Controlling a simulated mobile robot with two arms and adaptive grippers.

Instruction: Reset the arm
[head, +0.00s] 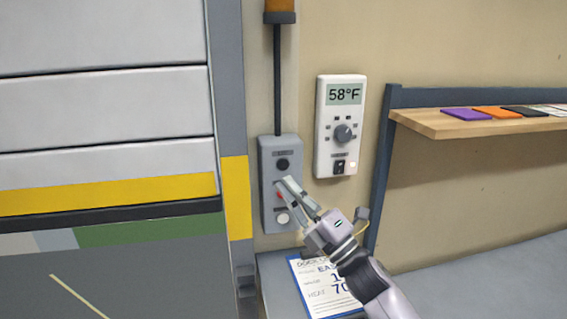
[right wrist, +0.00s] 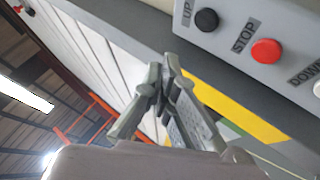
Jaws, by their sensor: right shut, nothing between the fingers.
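My right arm comes in from the bottom right of the head view. Its gripper (head: 284,184) is shut and empty, in front of the grey control box (head: 268,156) on the wall. In the head view the fingers overlap the middle of the box, by the red button (head: 280,196). In the right wrist view the closed fingers (right wrist: 165,66) point toward the box's lower edge, and the black UP button (right wrist: 206,20) and red STOP button (right wrist: 266,51) show clear of them. Whether the fingertips touch the box I cannot tell. My left gripper is not in view.
A white panelled door (head: 100,105) with a yellow lower band is partly raised at the left. A thermostat (head: 341,120) reading 58°F hangs right of the box. A wooden shelf (head: 440,124) holds coloured cards. A printed sheet (head: 312,290) lies below the box.

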